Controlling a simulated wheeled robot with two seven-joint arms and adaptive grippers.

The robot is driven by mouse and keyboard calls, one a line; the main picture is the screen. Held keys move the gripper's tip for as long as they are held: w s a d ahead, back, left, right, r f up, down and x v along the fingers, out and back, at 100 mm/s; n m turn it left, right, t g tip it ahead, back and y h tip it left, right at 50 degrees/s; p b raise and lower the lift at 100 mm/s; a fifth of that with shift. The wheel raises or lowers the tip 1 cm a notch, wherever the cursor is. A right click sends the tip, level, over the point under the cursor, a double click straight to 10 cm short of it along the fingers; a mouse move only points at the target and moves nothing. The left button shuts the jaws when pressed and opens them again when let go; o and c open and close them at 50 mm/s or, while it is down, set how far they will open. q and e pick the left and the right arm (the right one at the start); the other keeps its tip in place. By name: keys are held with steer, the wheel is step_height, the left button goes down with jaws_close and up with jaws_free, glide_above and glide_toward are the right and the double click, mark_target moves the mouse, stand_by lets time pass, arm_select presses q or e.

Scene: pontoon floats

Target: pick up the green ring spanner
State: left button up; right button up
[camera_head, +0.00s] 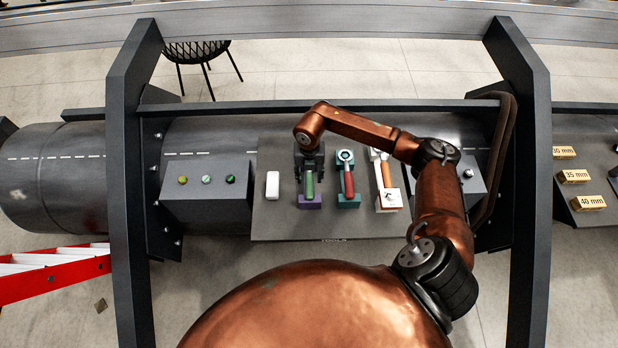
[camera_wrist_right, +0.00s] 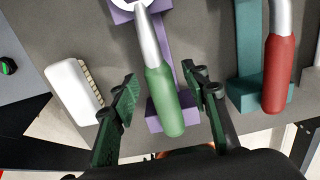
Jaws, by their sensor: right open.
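The green ring spanner (camera_wrist_right: 163,95) has a green handle and a silver shank. In the right wrist view it lies on a purple holder (camera_wrist_right: 165,55), its ring end at the top edge. My right gripper (camera_wrist_right: 160,90) is open, with one finger on each side of the green handle and a gap on both sides. In the head view the green handle (camera_head: 310,184) shows just below my right gripper (camera_head: 309,165), which hides the ring end. My left gripper is not in view.
A red-handled spanner (camera_head: 348,182) on a teal holder (camera_head: 347,202) and an orange-handled one (camera_head: 386,173) on a white holder (camera_head: 389,201) stand to the right. A white brush (camera_head: 272,185) lies left on the grey board (camera_head: 300,228).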

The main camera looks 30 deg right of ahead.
steer(key=shift+r, duration=0.1)
steer(key=shift+c, duration=0.3)
jaws_close()
